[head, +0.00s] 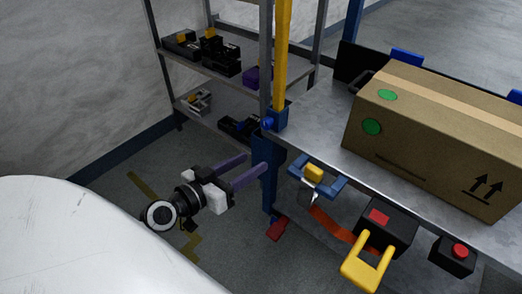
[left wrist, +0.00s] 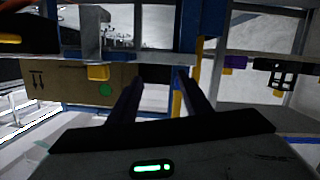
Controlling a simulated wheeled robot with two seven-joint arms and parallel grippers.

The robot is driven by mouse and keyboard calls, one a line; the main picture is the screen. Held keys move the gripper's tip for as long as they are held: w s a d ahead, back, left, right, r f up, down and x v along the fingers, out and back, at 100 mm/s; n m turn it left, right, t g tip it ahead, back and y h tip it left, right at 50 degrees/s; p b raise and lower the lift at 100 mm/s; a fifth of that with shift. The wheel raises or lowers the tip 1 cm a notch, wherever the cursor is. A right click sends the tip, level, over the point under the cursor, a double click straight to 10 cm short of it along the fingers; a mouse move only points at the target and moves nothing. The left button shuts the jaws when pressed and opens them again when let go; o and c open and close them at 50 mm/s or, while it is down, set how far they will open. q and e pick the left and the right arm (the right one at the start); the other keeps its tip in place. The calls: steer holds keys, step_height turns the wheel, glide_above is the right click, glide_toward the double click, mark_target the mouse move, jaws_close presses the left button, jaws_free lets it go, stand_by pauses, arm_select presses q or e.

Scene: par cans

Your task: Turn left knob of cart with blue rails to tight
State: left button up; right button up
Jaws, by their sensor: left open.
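The cart (head: 300,105) has a grey top and blue parts at its left end. A small blue knob (head: 268,123) sits on the blue collar at the foot of a yellow post (head: 281,60). A yellow block (head: 314,172) sits on a blue bracket at the front edge; a yellow block also shows in the left wrist view (left wrist: 98,72). Which part is the task's left knob, I cannot tell for sure. My left gripper (head: 256,162) is open and empty, its purple fingers pointing at the cart's blue corner leg. It also shows in the left wrist view (left wrist: 160,75). My right gripper is not in view.
A cardboard box (head: 435,150) stands on the cart. A black box with a yellow handle (head: 366,268) and a red button (head: 460,250) are at the front. A red pedal (head: 277,229) is near the floor. Shelves (head: 235,75) with dark parts stand behind.

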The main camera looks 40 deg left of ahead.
arm_select(q)
steer(key=t+b, duration=0.2)
steer(key=b, duration=0.1)
glide_toward(264, 125)
steer(key=s, duration=0.1)
steer(key=shift+n+y, duration=0.5)
steer(key=w, duration=0.3)
steer(key=w+p, duration=0.1)
steer(key=w, duration=0.1)
steer(key=w+d+p, duration=0.1)
steer(key=w, duration=0.2)
steer(key=shift+w, duration=0.3)
steer(key=shift+w+d, duration=0.1)
steer(key=shift+w, duration=0.6)
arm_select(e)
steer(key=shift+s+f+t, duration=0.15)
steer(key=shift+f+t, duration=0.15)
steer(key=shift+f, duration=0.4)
